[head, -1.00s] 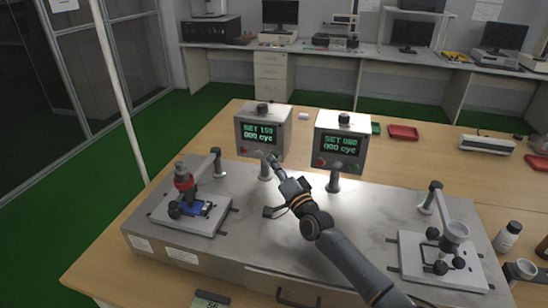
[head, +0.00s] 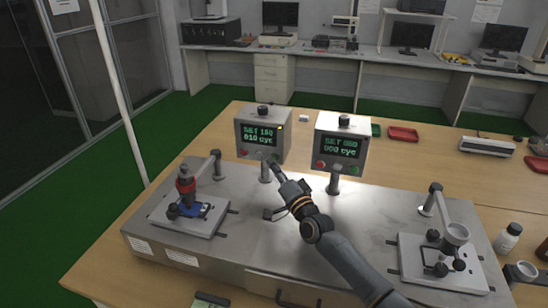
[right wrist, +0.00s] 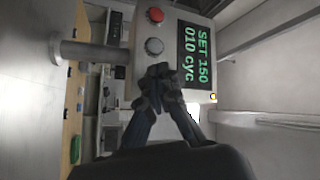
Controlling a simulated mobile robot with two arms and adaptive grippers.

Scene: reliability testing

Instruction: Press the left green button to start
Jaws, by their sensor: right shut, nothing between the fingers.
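The left control box (head: 250,119) stands on a post on the metal bench. Its display (head: 260,134) reads SET 150 and 010 cyc, and a small yellow lamp (right wrist: 213,97) is lit at its corner. My right gripper (head: 273,163) is shut and empty at the lower right of the box face. In the right wrist view its fingertips (right wrist: 160,74) cover the spot beside a red button (right wrist: 155,15) and a grey button (right wrist: 154,46). The green button is hidden behind them; contact cannot be told. My left gripper is not in view.
The right control box (head: 343,144) has a red (head: 319,164) and a green button (head: 354,169) and reads 000 cyc. A left test rig (head: 186,187) holds a blue item (head: 195,209). A right rig (head: 456,235) looks empty. The bench middle is clear apart from my arm.

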